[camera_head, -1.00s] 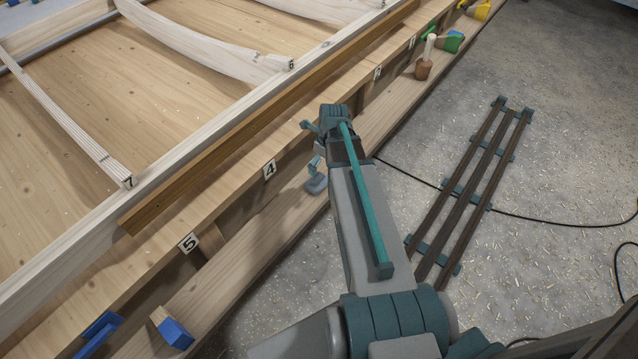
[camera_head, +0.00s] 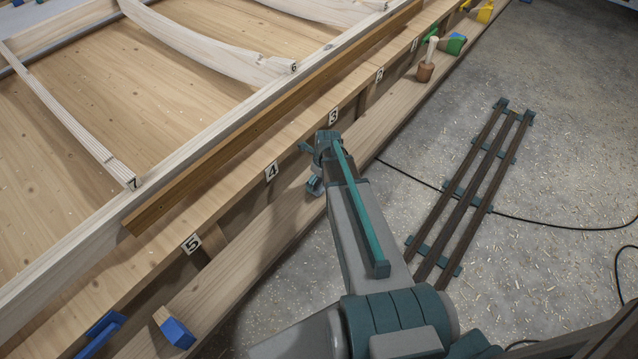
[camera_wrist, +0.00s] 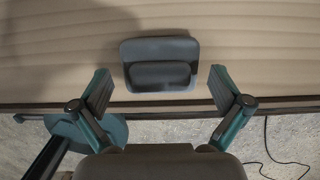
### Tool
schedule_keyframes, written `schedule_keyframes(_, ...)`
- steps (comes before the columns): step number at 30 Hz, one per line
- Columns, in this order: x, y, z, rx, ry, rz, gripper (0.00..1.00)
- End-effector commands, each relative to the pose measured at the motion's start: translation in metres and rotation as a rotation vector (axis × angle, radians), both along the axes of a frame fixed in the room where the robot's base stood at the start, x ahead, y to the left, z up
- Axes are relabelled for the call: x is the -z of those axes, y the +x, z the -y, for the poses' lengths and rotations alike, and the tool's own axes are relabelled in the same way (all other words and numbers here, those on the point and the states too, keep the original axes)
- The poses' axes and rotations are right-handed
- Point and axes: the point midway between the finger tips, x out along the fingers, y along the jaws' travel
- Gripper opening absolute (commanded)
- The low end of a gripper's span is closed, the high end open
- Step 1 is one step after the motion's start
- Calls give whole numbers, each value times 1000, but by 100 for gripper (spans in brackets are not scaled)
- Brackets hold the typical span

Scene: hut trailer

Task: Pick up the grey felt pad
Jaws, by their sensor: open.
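The grey felt pad (camera_wrist: 160,48) shows in the wrist view as a dark grey rounded block with a raised bar along it, resting on the wooden ledge (camera_wrist: 50,65). My gripper (camera_wrist: 161,88) is open, with one finger to the left and one to the right of the pad, both apart from it. The pad lies slightly beyond the fingertips in that view. In the head view my gripper (camera_head: 311,168) is over the lower ledge near the number 4 label, and it hides the pad there.
A wooden mallet (camera_head: 426,62) stands farther along the ledge, near green and yellow tools. A blue-ended block (camera_head: 176,332) and a blue tool (camera_head: 100,333) lie at the near end. The ledge's edge borders the floor, where a dark rail rack (camera_head: 470,190) lies.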

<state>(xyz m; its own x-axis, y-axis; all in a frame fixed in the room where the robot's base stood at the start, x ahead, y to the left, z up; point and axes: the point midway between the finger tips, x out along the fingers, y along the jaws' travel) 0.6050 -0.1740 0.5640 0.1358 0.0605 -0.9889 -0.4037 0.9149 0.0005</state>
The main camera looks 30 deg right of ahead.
Motion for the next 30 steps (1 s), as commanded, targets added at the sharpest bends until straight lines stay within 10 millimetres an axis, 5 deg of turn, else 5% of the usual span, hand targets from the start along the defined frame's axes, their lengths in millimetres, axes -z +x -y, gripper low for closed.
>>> schedule_keyframes(8,5,1,0,0,-1,1,100)
schedule_keyframes(17,5,1,0,0,0,1,53)
schedule_keyframes(30,-1,0,0,0,-1,1,53)
